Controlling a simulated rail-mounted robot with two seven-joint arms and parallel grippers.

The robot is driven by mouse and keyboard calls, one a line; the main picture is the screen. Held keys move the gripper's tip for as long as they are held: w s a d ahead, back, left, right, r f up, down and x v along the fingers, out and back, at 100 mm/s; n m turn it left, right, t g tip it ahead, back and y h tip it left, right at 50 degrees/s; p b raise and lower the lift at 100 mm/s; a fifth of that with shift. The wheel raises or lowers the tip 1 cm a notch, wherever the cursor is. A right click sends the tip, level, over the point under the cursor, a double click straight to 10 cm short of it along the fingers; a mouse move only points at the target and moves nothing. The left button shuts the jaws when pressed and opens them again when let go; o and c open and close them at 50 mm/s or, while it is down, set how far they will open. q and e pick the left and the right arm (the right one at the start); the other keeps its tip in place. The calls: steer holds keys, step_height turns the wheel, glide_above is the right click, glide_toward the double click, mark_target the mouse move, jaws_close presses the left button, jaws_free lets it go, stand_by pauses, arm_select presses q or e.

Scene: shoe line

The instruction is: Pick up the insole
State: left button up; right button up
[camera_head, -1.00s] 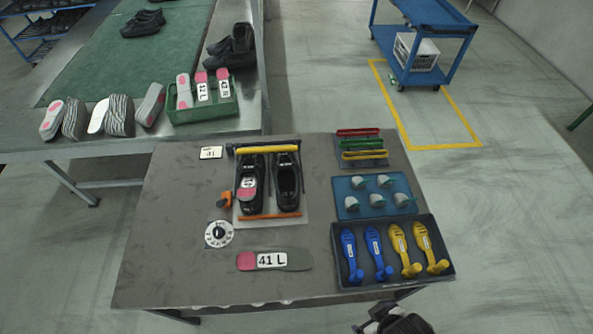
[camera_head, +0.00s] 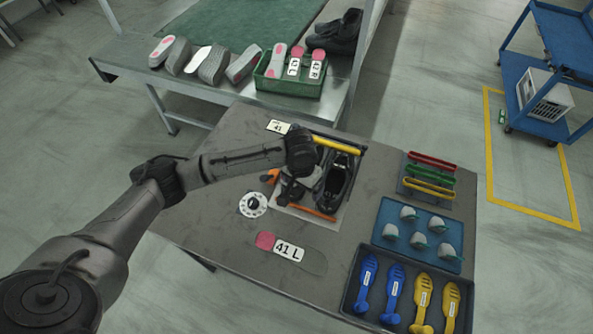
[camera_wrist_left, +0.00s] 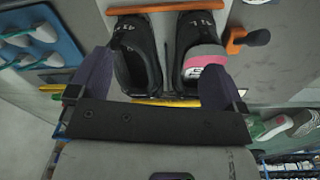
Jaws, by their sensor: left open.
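A grey insole with a pink heel and a "41 L" label (camera_head: 312,259) lies flat on the table's front part. Another pink-heeled insole (camera_wrist_left: 205,57) sits on the shoe (camera_wrist_left: 190,35) on the right in the left wrist view, part of its label hidden by a finger. The other black shoe (camera_head: 338,180) stands beside it. My left gripper (camera_head: 290,190) points down over the shoe pair in the head view and hides the left shoe there. My right gripper is out of view.
A green bin (camera_head: 290,87) of insoles stands on the bench behind. At right are the colored bars (camera_head: 432,175), a blue tray (camera_head: 450,258) of grey pieces and a dark tray (camera_head: 350,290) of blue and yellow shoe forms. A dial (camera_head: 253,204) lies left of the shoes.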

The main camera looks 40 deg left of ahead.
arm_select(q)
steer(key=w+a+r+n, duration=0.3)
steer(key=w+a+r, duration=0.15)
steer(key=a, duration=0.25)
steer(key=shift+g+y, duration=0.3)
steer(key=f, duration=0.2)
steer(key=f+b, duration=0.1)
steer(key=f, duration=0.4)
steer(key=shift+s+a+f, duration=0.15)
steer(key=shift+a+f, duration=0.05)
steer(key=shift+a, duration=0.05)
steer(key=shift+f+b, duration=0.65)
steer(key=shift+f, duration=1.95)
steer(key=shift+c, duration=0.4)
steer(key=c, duration=1.1)
steer(key=shift+c, duration=0.2)
